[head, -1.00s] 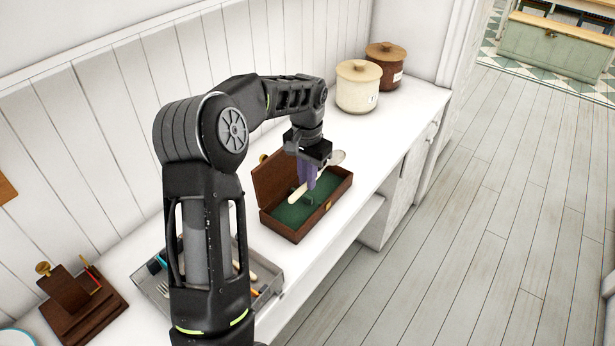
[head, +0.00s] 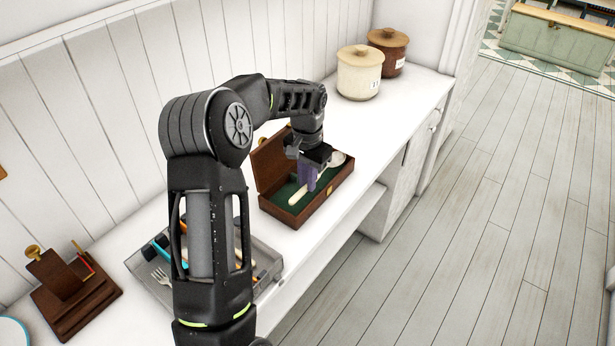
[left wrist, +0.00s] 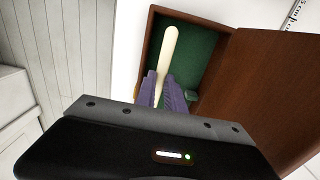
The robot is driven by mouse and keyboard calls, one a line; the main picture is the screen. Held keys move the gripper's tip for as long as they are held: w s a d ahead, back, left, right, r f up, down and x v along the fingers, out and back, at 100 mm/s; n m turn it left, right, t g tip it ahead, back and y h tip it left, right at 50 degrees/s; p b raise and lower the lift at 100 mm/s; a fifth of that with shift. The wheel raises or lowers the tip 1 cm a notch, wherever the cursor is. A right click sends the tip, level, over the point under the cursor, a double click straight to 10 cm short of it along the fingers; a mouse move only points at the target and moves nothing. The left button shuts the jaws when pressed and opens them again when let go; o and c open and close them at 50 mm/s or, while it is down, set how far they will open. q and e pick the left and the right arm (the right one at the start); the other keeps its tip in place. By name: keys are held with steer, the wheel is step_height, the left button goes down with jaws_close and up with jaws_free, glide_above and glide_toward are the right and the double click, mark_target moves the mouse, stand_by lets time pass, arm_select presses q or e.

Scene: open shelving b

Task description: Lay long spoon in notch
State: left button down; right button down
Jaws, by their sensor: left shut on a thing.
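The long spoon (head: 297,197) has a cream handle and a pale bowl at its upper right end. My left gripper (head: 308,182) is shut on the spoon's handle, with purple fingers reaching down into the open wooden box (head: 318,205). The box has a green lining, where the notch would be hidden by my fingers and the spoon. In the left wrist view the spoon handle (left wrist: 168,50) lies over the green lining (left wrist: 197,57), between the fingers (left wrist: 167,92). I cannot tell whether the spoon touches the lining. My right gripper is not in view.
A grey tray (head: 268,262) with a fork and other utensils stands nearer on the counter. A dark wooden stand (head: 77,302) is at the lower left. Cream (head: 359,75) and brown (head: 389,48) lidded jars stand at the back. The counter between box and jars is clear.

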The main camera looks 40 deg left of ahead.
arm_select(q)
steer(key=shift+f+b, duration=0.95)
steer(key=shift+f, duration=0.8)
steer(key=c, duration=1.4)
jaws_free()
steer(key=shift+o, duration=0.2)
step_height(320, 180, up, 8)
steer(key=shift+f+b, duration=0.1)
steer(key=shift+b, duration=0.25)
